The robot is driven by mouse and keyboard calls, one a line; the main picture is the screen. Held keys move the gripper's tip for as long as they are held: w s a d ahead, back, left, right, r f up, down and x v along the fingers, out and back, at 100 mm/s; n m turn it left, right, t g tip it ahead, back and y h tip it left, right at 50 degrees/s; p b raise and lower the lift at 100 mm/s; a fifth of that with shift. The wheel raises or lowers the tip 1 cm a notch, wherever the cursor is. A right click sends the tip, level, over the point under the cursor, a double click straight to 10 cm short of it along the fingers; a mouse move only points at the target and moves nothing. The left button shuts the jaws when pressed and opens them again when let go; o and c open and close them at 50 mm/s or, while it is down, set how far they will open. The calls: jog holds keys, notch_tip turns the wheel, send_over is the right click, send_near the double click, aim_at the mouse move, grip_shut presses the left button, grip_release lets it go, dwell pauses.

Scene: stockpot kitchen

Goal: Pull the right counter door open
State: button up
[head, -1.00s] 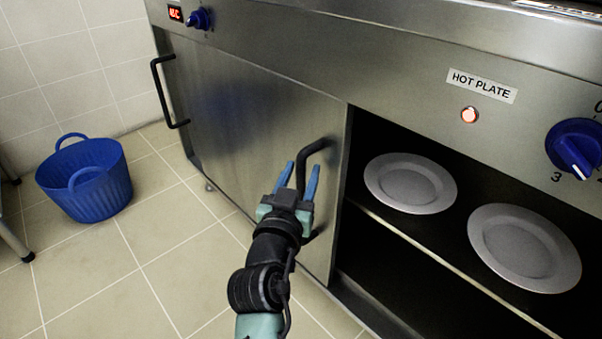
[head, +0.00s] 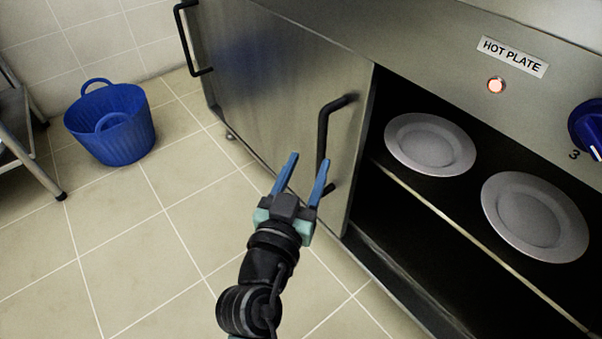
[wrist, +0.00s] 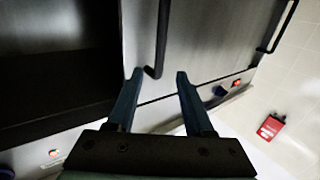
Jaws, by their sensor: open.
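The steel counter door (head: 285,95) covers the left part of the counter. A black bar handle (head: 322,140) stands upright near its right edge. Right of that edge the compartment is open and dark inside. My gripper (head: 307,158) is open and empty, in front of the handle's lower half. In the head view its right finger overlaps the handle's lower end. In the wrist view the handle (wrist: 161,40) ends in the gap between the two fingertips (wrist: 159,75), nearer the left one. I see no grip on it, and the depth between them is hard to tell.
A second black handle (head: 188,40) is at the door front's far left. Two plates, one (head: 430,145) behind the other (head: 535,217), lie on the compartment's shelf. A blue tub (head: 110,128) and a metal rack (head: 20,130) stand at left. The tiled floor before the door is clear.

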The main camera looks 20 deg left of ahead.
jog(key=shift+s, duration=1.45)
jog(key=w+d+r+m+t+p, duration=0.1)
jog(key=d+r+t+p, duration=0.15)
jog(key=r, duration=0.95)
jog(key=d+r+t+h+p, duration=0.15)
jog(key=r+p, duration=0.25)
jog(key=r, duration=0.7)
jog(key=w+d+r+m+t+p, duration=0.15)
jog(key=r+p, duration=0.25)
jog(key=r, duration=0.8)
jog(key=s+d+r+n+t+y+p, duration=0.1)
jog(key=s+r+p, duration=0.25)
jog(key=r, duration=0.55)
jog(key=s+d+r+n+t+p, duration=0.1)
jog(key=s+d+r+t+p, duration=0.2)
jog(key=r, duration=0.7)
jog(key=s+r+n+y+p, duration=0.1)
jog(key=s+r+p, duration=0.3)
jog(key=r, duration=0.5)
notch_tip(320, 180, up, 34)
jog(key=p, duration=3.3)
jog(key=shift+r+p, duration=0.15)
jog(key=shift+p, duration=0.25)
jog(key=shift+s, duration=0.1)
